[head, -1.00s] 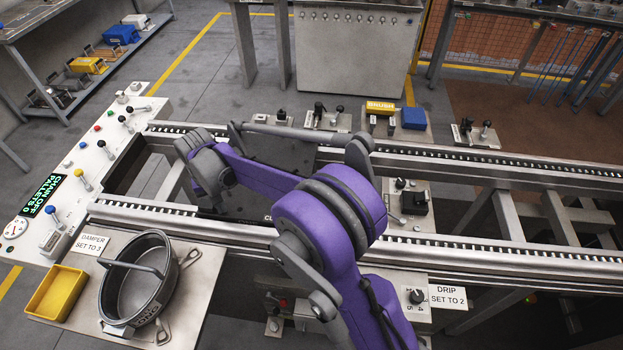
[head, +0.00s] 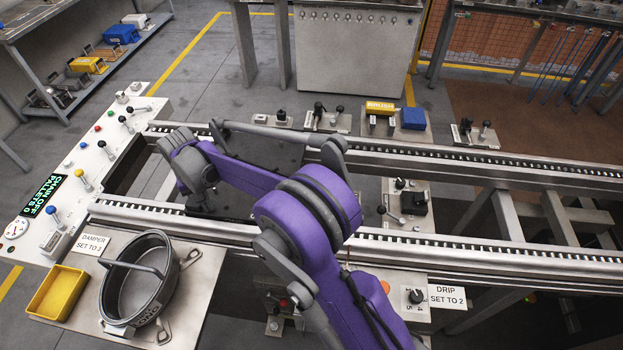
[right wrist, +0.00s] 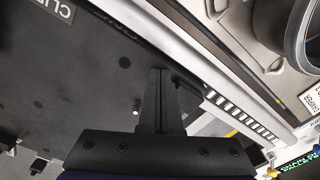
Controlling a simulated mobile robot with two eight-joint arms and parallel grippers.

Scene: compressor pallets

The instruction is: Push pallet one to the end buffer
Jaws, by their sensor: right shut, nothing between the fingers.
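Pallet one is a dark flat plate (head: 268,150) lying between the two conveyor rails, partly hidden behind my right arm. In the right wrist view the plate (right wrist: 65,85) fills the left side, with part of a white-lettered label at its top. My right gripper (right wrist: 160,75) is shut and empty, its fingers together over or against the plate near the rail; contact cannot be told. In the head view the right gripper (head: 198,194) is low at the plate's left part, mostly hidden by its own wrist. My left gripper is not in view.
The near rail (head: 480,250) and far rail (head: 450,165) run left to right. A control panel (head: 85,165) with a display stands at the left end. A metal pan (head: 140,285) and yellow tray (head: 57,292) sit in front. The rails are clear at right.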

